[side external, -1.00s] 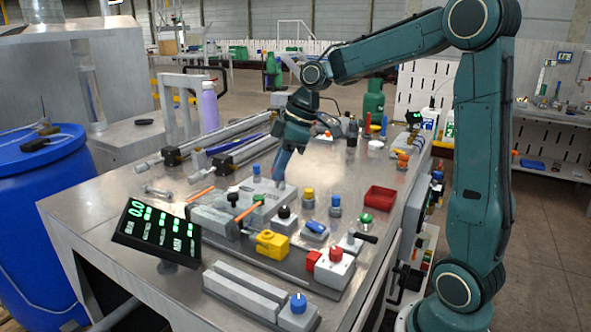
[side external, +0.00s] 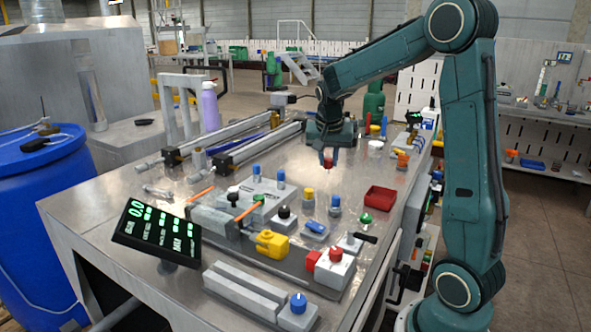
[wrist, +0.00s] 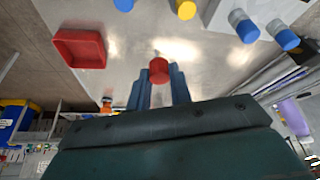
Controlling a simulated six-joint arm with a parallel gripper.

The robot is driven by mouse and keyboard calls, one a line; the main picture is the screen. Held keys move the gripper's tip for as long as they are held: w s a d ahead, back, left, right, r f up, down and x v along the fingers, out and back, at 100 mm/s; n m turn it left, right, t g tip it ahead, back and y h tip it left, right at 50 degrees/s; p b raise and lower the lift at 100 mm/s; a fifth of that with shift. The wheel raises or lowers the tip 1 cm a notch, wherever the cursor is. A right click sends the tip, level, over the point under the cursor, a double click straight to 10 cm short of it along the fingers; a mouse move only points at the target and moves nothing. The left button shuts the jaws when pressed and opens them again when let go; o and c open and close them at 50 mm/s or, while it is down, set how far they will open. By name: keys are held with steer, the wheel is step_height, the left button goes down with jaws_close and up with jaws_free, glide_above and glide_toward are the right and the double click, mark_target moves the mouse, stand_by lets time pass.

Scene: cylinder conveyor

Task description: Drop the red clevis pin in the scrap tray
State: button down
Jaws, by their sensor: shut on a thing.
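The red clevis pin (wrist: 159,71) shows its round red head between my gripper's two fingers in the wrist view. My gripper (side external: 328,158) is shut on the pin and holds it above the table in the side view, where the pin (side external: 328,160) is a small red spot at the fingertips. The scrap tray is a red, square, open tray (side external: 367,200) on the table, to the right of and nearer the camera than my gripper. The tray also shows at upper left in the wrist view (wrist: 62,49). The pin's lower part is hard to make out.
A grey block (side external: 257,203) with blue-topped pins stands left of the tray. Yellow-topped (side external: 308,197) and blue-topped (side external: 335,205) parts and a green knob (side external: 366,218) stand close to the tray. The metal table around my gripper is fairly clear.

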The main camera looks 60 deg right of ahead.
steer(key=s+d+f+m+g+y, duration=0.1)
steer(key=s+d+m, duration=0.4)
steer(key=m, duration=0.7)
steer(key=s+d+m+g+y, duration=0.4)
steer(key=s+m, duration=0.3)
steer(key=m, duration=0.6)
steer(key=shift+s+d+f+m+g, duration=0.3)
steer(key=shift+s+d+f+g, duration=0.05)
steer(key=shift+d+g, duration=0.15)
steer(key=shift+f, duration=0.2)
glide_above(380, 198)
steer(key=shift+a+f, duration=0.1)
steer(key=shift+f, duration=2.7)
steer(key=c, duration=1.2)
jaws_free()
